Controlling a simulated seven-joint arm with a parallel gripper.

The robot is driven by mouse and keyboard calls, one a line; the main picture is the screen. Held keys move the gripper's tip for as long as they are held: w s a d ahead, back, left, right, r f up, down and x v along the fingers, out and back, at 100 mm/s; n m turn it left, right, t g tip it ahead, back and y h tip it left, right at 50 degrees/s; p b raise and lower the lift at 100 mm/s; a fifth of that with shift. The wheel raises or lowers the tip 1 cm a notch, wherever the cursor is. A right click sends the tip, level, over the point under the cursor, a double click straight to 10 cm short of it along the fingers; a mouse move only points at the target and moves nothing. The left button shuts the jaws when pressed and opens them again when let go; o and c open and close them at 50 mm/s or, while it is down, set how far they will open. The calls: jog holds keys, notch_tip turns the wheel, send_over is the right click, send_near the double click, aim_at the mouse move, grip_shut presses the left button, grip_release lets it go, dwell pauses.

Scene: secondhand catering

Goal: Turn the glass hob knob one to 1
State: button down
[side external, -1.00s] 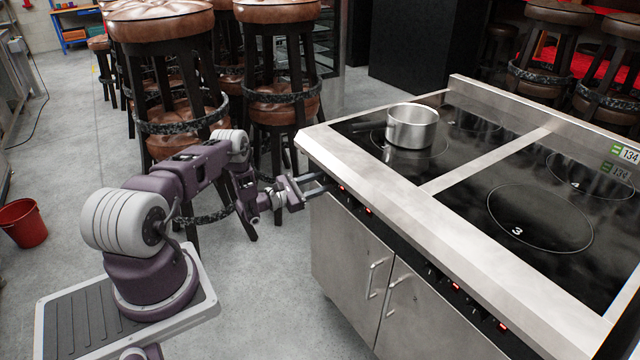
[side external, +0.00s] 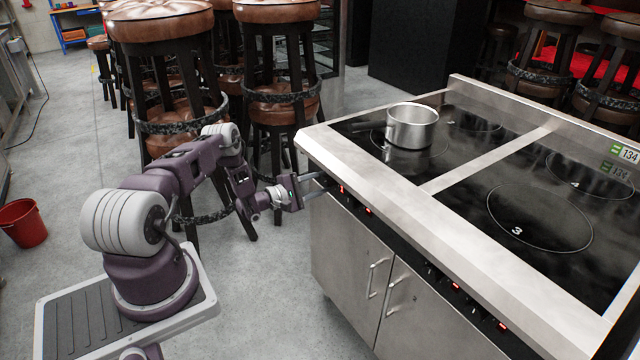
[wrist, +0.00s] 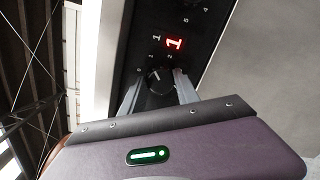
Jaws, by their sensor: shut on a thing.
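The glass hob (side external: 470,150) is a steel unit with black glass zones and a control strip along its front. In the wrist view, a dark round knob (wrist: 158,80) sits on the black panel among small printed numbers. My gripper (wrist: 158,92) is shut on the knob, one finger on each side. In the side view, my gripper (side external: 322,186) reaches the far left end of the control strip; the knob is hidden there.
Bar stools (side external: 278,100) stand close behind my arm. Cupboard doors with handles (side external: 374,278) are below the strip. A red bucket (side external: 22,224) is on the floor at left.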

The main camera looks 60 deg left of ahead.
jog(key=shift+m, duration=0.3)
jog(key=c, duration=0.9)
grip_release()
jog(key=shift+s, duration=0.1)
jog(key=s, duration=0.7)
jog(key=shift+a+r, duration=0.15)
jog(key=shift+r, duration=0.05)
